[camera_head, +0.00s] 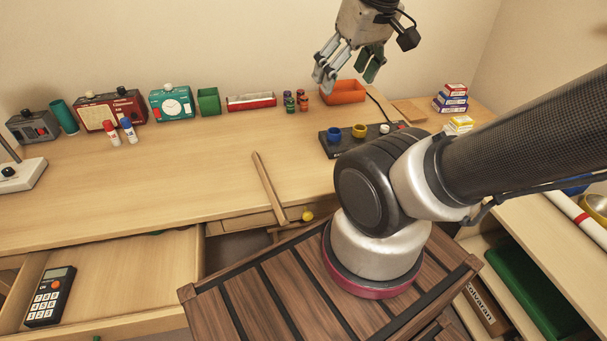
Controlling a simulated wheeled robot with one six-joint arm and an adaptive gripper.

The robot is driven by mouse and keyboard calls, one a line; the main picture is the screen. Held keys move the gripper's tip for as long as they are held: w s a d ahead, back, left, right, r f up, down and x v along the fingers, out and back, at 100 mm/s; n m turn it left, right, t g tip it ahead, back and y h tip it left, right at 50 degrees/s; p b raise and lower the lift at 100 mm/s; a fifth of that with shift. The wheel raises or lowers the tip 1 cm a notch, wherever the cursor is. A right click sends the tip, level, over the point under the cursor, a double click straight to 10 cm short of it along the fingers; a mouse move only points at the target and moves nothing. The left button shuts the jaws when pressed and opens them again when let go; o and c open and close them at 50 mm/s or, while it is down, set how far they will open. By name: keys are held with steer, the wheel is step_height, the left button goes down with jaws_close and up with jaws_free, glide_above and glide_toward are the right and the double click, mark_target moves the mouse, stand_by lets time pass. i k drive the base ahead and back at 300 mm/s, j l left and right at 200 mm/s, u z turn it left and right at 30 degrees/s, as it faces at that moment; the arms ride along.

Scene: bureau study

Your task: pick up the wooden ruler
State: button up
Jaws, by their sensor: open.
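The wooden ruler (268,187) is a thin light-brown strip on the desk (180,175). It lies near the desk's front edge, left of my arm, with its near end reaching past that edge. My gripper (348,76) is open and empty. It is high above the back of the desk, up and to the right of the ruler and well apart from it. Nothing covers the ruler in this view.
Glue sticks (129,131) stand at left. A black panel with cups (347,143) is right of the ruler. An open drawer (120,275) holds a calculator (50,296). The desk's middle is clear.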

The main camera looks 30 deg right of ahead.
mark_target(283, 219)
steer(key=k+j+z, duration=0.6)
steer(key=k+j, duration=0.15)
steer(key=j, duration=0.1)
